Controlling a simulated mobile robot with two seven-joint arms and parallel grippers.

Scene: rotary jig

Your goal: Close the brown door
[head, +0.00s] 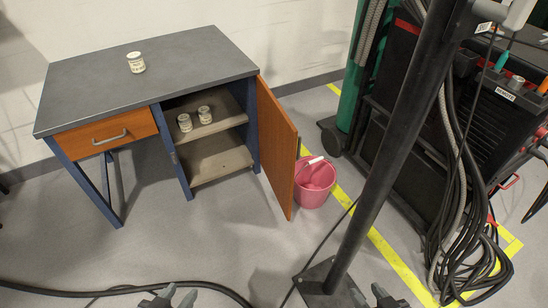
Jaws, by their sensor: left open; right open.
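The brown door (276,147) of the desk cabinet stands wide open, swung out to the right of the cabinet opening. The desk (150,85) has a grey top and a blue frame. My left gripper (168,297) is at the bottom edge of the head view, open and empty, well in front of the desk. My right gripper (370,298) is at the bottom edge further right, open, only its tips showing. Both grippers are far from the door and touch nothing that I can see.
Two small jars (195,119) stand on the cabinet's upper shelf; another jar (136,62) stands on the desktop. A pink bucket (314,184) stands right of the door. A black post (385,150) rises at right beside a cart with hoses (465,200). Floor before the desk is mostly clear.

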